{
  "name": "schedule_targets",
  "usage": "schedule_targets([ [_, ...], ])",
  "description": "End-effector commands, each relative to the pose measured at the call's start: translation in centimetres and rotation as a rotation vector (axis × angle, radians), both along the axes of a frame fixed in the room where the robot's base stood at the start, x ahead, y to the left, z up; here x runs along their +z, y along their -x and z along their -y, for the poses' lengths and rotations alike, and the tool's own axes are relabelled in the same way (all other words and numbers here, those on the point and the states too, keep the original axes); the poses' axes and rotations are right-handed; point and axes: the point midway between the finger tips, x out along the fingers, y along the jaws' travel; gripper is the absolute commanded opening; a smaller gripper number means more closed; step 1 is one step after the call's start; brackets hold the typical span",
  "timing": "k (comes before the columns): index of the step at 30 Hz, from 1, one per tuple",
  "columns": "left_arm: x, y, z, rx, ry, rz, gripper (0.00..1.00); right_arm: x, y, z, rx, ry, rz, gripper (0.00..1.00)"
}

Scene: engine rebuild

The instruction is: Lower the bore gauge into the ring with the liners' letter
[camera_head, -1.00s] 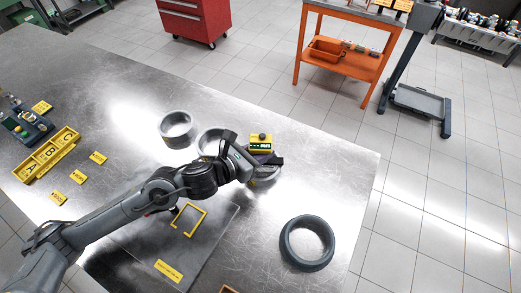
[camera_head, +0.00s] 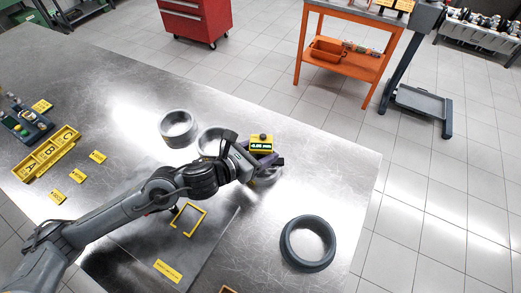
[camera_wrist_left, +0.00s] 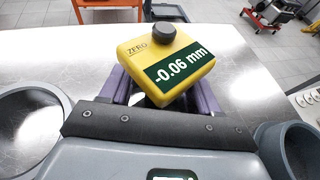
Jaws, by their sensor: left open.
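The bore gauge (camera_head: 261,143) has a yellow box head with a black knob, and its display reads -0.06 mm in the left wrist view (camera_wrist_left: 166,62). Two more grey rings, one at the back (camera_head: 177,129) and one partly behind my arm (camera_head: 210,140), stand to the left. My right gripper is not in view.
A large dark ring (camera_head: 307,244) lies near the table's right edge. A yellow tray lettered A, B, C (camera_head: 48,155) and several yellow tags (camera_head: 98,157) lie at the left. A dark mat with a yellow frame (camera_head: 188,219) lies below my arm.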

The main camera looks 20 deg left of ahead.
Motion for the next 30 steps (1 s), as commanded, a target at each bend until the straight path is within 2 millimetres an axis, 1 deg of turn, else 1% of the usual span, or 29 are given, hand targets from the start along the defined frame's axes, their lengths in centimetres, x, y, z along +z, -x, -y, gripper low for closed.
schedule_targets([
  [4, 0.1, 0.3, -0.2, 0.001, -0.001, 0.001, 0.61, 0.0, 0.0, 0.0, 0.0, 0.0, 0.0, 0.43],
  [7, 0.4, 1.0, -0.6, 0.0, -0.002, 0.0, 0.61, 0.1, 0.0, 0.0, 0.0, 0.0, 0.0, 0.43],
  [11, 1.0, 2.6, -1.3, 0.0, -0.004, 0.001, 0.61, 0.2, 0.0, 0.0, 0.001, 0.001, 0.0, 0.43],
  [18, 2.3, 6.0, -2.9, 0.002, -0.004, 0.001, 0.61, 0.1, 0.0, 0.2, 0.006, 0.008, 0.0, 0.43],
  [21, 2.8, 7.2, -3.3, -0.002, -0.004, 0.0, 0.61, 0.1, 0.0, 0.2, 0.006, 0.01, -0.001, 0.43],
  [24, 3.1, 7.9, -3.9, 0.002, -0.003, 0.0, 0.61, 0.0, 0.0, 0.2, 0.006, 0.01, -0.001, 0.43],
  [30, 3.7, 8.9, -4.2, 0.0, 0.0, 0.002, 0.61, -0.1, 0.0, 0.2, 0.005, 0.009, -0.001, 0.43],
])
